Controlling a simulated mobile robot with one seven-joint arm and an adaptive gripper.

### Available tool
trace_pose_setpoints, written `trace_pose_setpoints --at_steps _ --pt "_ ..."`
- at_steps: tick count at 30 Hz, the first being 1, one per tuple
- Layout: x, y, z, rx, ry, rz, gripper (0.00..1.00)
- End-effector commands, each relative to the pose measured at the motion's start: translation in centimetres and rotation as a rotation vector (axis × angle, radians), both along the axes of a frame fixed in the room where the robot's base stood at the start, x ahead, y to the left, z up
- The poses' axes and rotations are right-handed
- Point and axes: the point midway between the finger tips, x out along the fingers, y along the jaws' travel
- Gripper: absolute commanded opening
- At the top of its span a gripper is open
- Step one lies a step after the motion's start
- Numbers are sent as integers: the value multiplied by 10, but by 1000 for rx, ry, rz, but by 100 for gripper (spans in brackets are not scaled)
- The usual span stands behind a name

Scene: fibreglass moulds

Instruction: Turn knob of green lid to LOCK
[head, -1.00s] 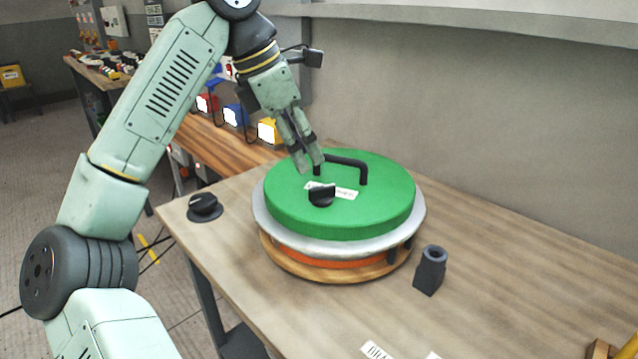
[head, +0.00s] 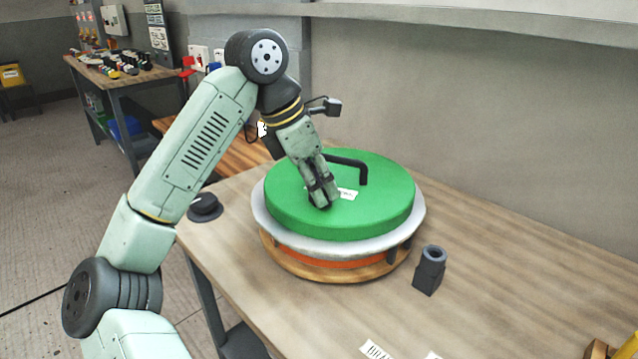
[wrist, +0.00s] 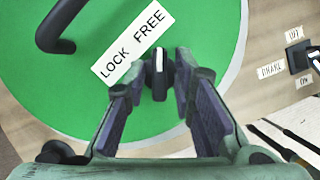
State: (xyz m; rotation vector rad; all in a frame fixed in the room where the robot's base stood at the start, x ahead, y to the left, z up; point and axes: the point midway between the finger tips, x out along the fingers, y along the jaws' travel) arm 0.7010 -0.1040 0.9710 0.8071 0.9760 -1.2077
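The green lid (head: 385,205) sits on a round mould with a pale rim on the table. Its black knob (wrist: 159,78) has a white mark, which points toward the FREE end of the white LOCK FREE label (wrist: 131,46) in the wrist view. My gripper (wrist: 160,72) is open, with one finger on each side of the knob and small gaps seeming to show. In the head view my gripper (head: 322,202) is down at the lid and hides most of the knob. The label (head: 348,193) is partly covered there.
A black bar handle (head: 350,162) rises from the lid behind my gripper. A dark square-based socket (head: 430,270) stands right of the mould. A black dial (head: 205,208) is at the table's left edge. The table's right side is mostly clear.

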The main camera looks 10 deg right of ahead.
Motion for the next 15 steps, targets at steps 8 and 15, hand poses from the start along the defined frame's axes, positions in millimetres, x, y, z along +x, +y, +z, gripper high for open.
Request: trace_pose_setpoints --at_steps 8,15 --pt "0 0 0 0 0 0 3" --pt "0 0 0 0 0 0 0"
